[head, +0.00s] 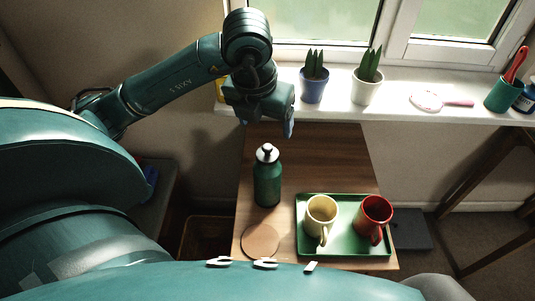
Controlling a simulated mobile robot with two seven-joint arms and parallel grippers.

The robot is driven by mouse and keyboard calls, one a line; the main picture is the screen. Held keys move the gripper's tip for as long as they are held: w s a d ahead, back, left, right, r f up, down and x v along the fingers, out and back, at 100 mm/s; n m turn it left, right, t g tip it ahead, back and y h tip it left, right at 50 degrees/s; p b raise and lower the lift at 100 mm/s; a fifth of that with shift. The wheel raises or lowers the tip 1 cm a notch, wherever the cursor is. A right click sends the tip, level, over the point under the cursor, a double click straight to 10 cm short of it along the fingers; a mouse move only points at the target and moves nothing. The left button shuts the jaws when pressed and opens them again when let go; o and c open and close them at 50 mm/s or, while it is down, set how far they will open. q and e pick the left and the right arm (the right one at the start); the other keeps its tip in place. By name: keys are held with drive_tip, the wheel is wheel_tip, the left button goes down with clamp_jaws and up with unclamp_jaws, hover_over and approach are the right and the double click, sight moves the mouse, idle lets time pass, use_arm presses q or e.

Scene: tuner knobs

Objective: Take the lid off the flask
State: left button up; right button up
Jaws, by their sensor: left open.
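A dark green flask (267,185) stands upright on the wooden table (330,155), left of the middle. Its lid (267,153) is on top, pale with a dark knob. My left gripper (288,128) hangs above and behind the flask, near the table's far edge. It is open, apart from the lid, with nothing seen in it. My right gripper is not in view.
A green tray (345,246) right of the flask holds a cream mug (321,216) and a red mug (374,215). A round brown coaster (260,241) lies in front of the flask. Potted plants in a blue pot (313,90) and a white pot (367,90) stand on the windowsill behind.

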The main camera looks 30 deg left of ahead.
sight(267, 147)
use_arm(q)
drive_tip(key=x, duration=0.6)
drive_tip(key=shift+f, duration=0.1)
drive_tip(key=shift+a+p+x, duration=0.15)
drive_tip(key=shift+p+x, duration=0.1)
drive_tip(key=shift+x, duration=1.05)
drive_tip(key=shift+a+p+x, duration=0.15)
drive_tip(key=shift+p+x, duration=0.05)
drive_tip(key=shift+x, duration=1.15)
drive_tip(key=c, duration=1)
